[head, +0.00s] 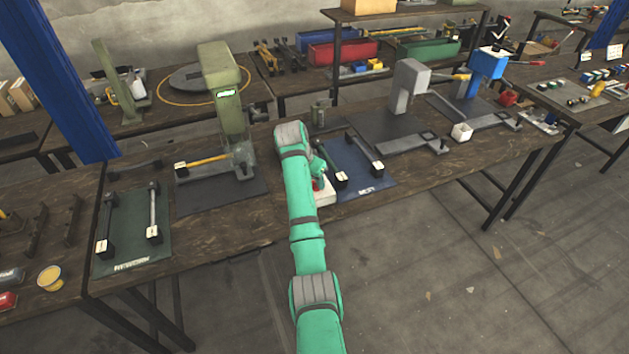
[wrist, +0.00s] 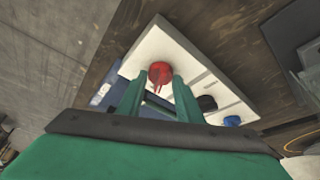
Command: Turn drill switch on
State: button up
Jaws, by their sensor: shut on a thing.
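A white switch panel (wrist: 192,62) carries a round red knob (wrist: 160,72), a black knob (wrist: 207,103) and a blue knob (wrist: 232,121) in the wrist view. My gripper (wrist: 158,84) is shut on the red knob, with a green finger on each side of it. In the head view the panel (head: 325,195) lies at the front of the bench, mostly hidden behind my arm, and a little red (head: 316,184) shows there. Which knob is the drill's switch cannot be read from any label.
A green press (head: 222,75) with a lit display stands left of my arm. A blue mat (head: 362,182) with dark handled tools lies just right of the panel, and a green mat (head: 130,225) lies at left. A grey press (head: 408,88) stands farther right.

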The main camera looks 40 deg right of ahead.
jog(key=shift+w+m+g, duration=0.15)
jog(key=shift+m+g, duration=0.25)
jog(key=shift+m, duration=0.7)
jog(key=shift+w+a, duration=0.2)
jog(key=shift+a, duration=0.1)
jog(key=shift+s+d, duration=0.1)
jog(key=shift+d, duration=0.05)
jog(key=o, duration=1)
jog(key=shift+s+d, duration=0.1)
jog(key=shift+s, duration=0.05)
jog(key=v, duration=1.1)
jog(key=shift+f, duration=0.1)
